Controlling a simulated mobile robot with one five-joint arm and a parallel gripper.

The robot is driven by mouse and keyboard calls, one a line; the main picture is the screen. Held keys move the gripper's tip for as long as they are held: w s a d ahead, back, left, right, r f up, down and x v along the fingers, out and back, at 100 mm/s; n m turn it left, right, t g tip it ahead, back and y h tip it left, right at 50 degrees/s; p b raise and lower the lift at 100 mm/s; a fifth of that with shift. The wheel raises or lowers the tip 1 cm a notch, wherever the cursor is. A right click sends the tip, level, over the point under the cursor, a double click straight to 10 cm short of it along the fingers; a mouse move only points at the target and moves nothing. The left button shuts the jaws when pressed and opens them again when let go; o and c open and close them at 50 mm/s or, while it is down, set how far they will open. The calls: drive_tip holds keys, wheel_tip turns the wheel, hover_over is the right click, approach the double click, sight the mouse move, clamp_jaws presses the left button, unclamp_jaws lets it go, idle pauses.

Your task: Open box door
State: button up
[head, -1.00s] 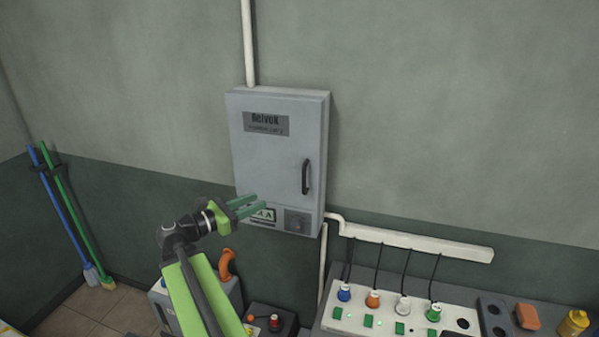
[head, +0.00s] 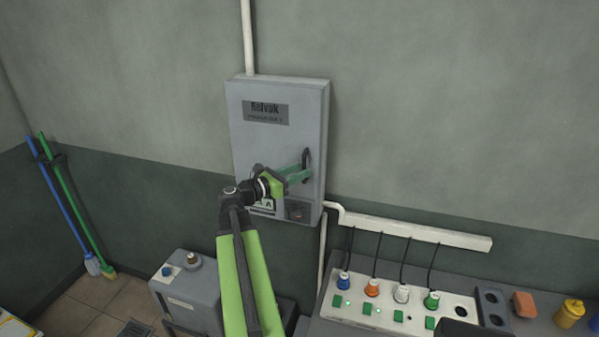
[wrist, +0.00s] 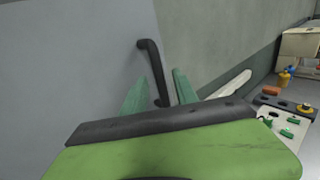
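The grey wall box (head: 245,140) has a flat door with a dark nameplate and a black vertical handle (head: 306,160) near its right edge. The door is shut. My gripper (head: 303,173) reaches across the lower door, its green fingertips at the lower part of the handle. In the wrist view the black handle (wrist: 152,62) runs down between my two green fingers (wrist: 157,92), which are apart. A gap shows between the fingers and the handle, so I cannot see contact. My gripper and arm hide part of the lower door.
A white cable duct (head: 410,232) runs along the wall right of the box. Below it a panel with coloured plugs (head: 395,300) stands on a grey bench. A grey machine (head: 190,290) stands lower left.

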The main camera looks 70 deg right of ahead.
drive_tip(key=shift+s+d, duration=0.2)
drive_tip(key=shift+d, duration=0.15)
clamp_jaws()
idle(1.2)
drive_tip(key=shift+s+a, duration=0.1)
drive_tip(key=shift+a, duration=0.05)
